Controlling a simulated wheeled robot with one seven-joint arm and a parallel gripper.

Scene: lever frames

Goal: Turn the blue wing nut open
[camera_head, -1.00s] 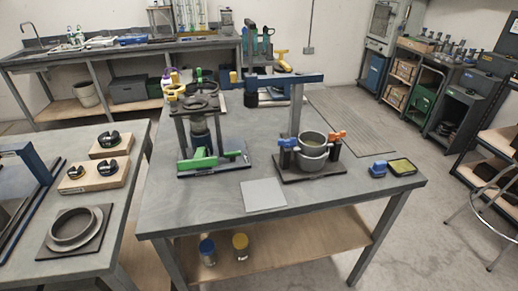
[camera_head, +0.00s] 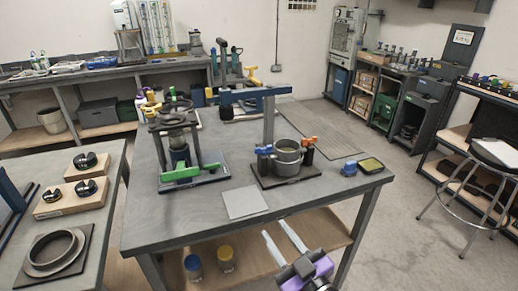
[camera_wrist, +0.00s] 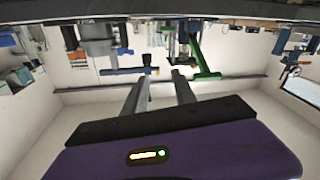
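A small blue wing nut (camera_head: 264,150) stands on the left side of a grey round pot (camera_head: 287,156), on a dark base plate on the table. An orange wing nut (camera_head: 308,141) is on the pot's other side. My gripper (camera_head: 276,229) is low in the head view, in front of the table's near edge and well apart from the wing nuts. Its two fingers are spread and empty. They also show apart in the wrist view (camera_wrist: 161,76), where the scene looks upside down. I cannot surely pick out the blue wing nut there.
A post with a blue bar (camera_head: 240,95) rises behind the pot. A press with a green lever (camera_head: 180,173) stands to the left.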

